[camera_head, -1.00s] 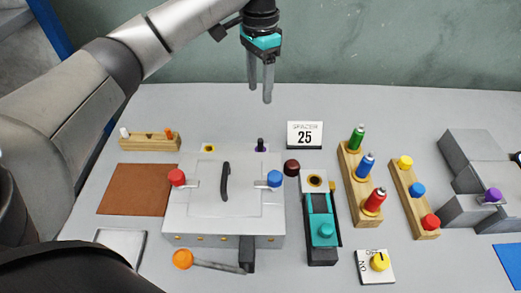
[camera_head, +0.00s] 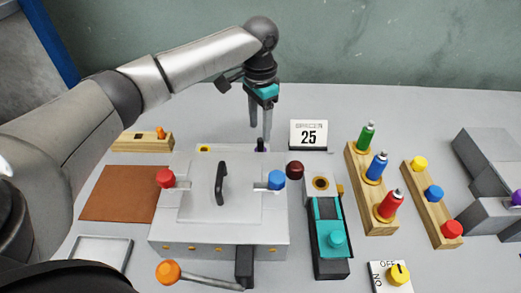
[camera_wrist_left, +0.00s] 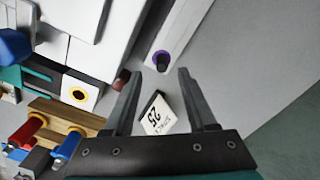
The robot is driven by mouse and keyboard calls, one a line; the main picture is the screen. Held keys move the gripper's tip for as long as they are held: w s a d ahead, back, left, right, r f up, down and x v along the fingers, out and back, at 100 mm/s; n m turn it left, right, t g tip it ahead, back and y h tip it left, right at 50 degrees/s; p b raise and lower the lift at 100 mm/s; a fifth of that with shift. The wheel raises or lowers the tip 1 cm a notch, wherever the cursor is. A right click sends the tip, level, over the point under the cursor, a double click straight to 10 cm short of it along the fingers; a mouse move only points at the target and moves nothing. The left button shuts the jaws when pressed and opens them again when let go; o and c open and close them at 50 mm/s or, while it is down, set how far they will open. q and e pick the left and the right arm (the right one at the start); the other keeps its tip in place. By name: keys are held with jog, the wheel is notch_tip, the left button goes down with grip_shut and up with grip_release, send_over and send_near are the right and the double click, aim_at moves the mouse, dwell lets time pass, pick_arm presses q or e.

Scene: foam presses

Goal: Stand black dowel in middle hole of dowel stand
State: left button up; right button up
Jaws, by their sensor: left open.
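The black dowel (camera_head: 260,146) stands upright behind the grey press. In the left wrist view its dark end (camera_wrist_left: 162,62) shows inside a purple ring. The wooden dowel stand (camera_head: 126,146) is at the back left, with an orange dowel (camera_head: 161,132) in its right hole. Its middle hole (camera_head: 140,136) looks dark and empty; its left end is partly hidden by my arm. My left gripper (camera_head: 260,134) points down, open, just above the black dowel. In the left wrist view the dowel lies just past the open fingertips (camera_wrist_left: 160,72), apparently in line with the gap. My right gripper is not in view.
The grey press (camera_head: 210,225) with a black handle is in front of the dowel. A teal press (camera_head: 328,225) and wooden racks (camera_head: 370,190) are farther right. A brown mat (camera_head: 117,193) lies left.

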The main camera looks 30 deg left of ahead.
aim_at(260, 139)
pick_arm(q)
jog(key=shift+w+f+b, duration=0.2)
jog(key=shift+f+b, duration=0.5)
jog(key=shift+f, duration=2.05)
jog(key=shift+c, duration=0.2)
grip_shut()
